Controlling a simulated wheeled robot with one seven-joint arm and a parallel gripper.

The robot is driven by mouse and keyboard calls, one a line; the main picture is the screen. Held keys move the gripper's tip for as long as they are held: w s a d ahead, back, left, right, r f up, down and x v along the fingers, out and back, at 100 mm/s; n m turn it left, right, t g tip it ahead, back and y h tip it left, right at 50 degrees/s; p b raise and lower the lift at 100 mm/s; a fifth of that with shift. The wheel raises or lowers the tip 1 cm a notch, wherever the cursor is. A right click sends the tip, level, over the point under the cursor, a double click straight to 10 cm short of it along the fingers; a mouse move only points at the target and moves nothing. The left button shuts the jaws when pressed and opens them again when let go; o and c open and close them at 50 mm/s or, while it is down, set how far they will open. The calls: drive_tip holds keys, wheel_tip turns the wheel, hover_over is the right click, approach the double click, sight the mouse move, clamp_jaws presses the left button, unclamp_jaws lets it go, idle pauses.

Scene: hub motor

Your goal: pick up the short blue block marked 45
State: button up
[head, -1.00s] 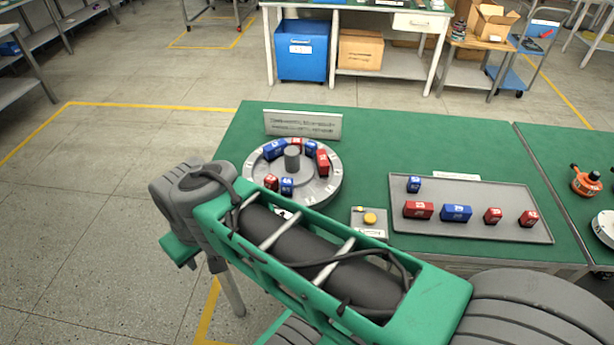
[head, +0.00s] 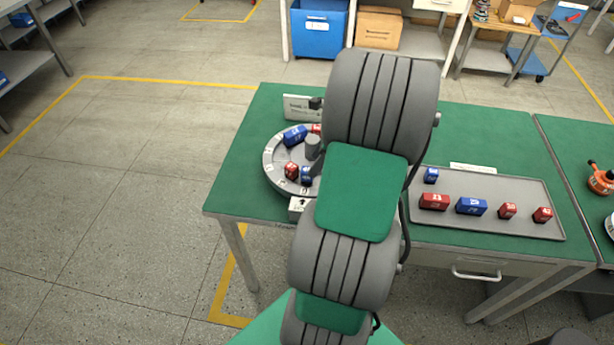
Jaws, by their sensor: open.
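Two short blue blocks show, and their numbers are too small to read surely, so I cannot tell which is marked 45. One short blue block (head: 430,175) stands at the back left of the grey tray (head: 520,187). The other short blue block (head: 306,175) is on the front of the round grey hub (head: 274,176), beside a short red block (head: 291,170). My arm stands across the middle of the view and covers the right part of the hub. My gripper is hidden behind it.
A longer blue block (head: 471,206) and several red blocks (head: 434,201) stand in the tray's front row. A longer blue block (head: 295,136) lies on the hub, near its grey centre post (head: 312,147). A sign (head: 297,107) stands behind the hub on the green table (head: 235,190).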

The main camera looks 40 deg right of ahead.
sight(307, 170)
drive_tip(key=x, duration=0.4)
drive_tip(key=shift+w+a+f+p, duration=0.15)
drive_tip(key=shift+w+a+p, duration=0.05)
drive_tip(key=shift+a+p, duration=0.15)
drive_tip(key=shift+w+f, duration=0.15)
drive_tip(key=shift+f, duration=0.3)
drive_tip(key=shift+c, duration=0.3)
clamp_jaws()
